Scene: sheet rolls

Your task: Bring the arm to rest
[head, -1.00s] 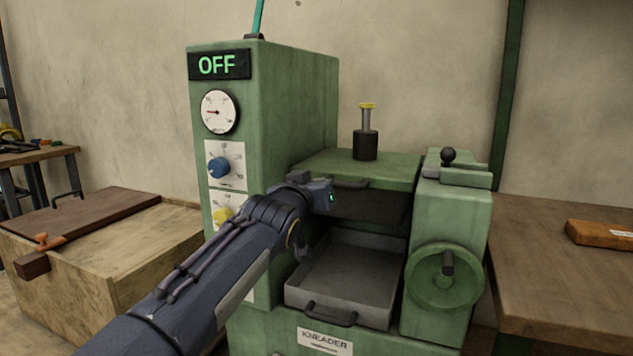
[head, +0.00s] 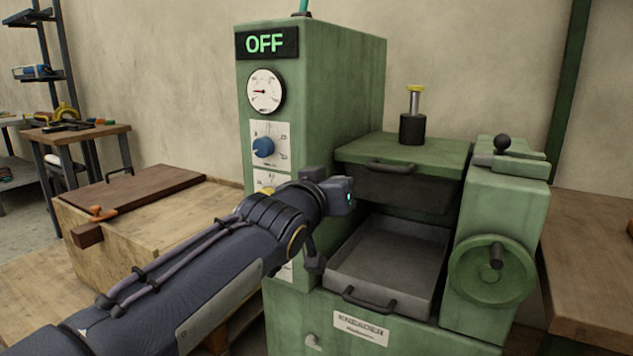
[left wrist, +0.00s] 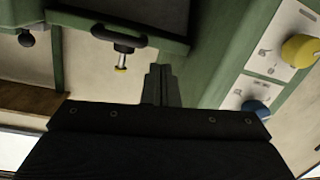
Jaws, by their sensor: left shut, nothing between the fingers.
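My left arm comes in from the lower left in the head view. Its hand (head: 338,193) is in front of the green kneader machine (head: 330,85), near the knobs and to the left of the press lid (head: 405,150). In the left wrist view my left gripper (left wrist: 160,78) has its fingers together with nothing between them. The fingertips are hard to make out in the head view. The machine's display (head: 266,43) reads OFF. My right gripper is not in view.
The grey tray (head: 385,265) below the lid looks empty. A blue knob (head: 263,147) and a handwheel (head: 492,275) are on the machine. A wooden chest (head: 150,225) stands to the left, and a wooden table (head: 595,260) to the right.

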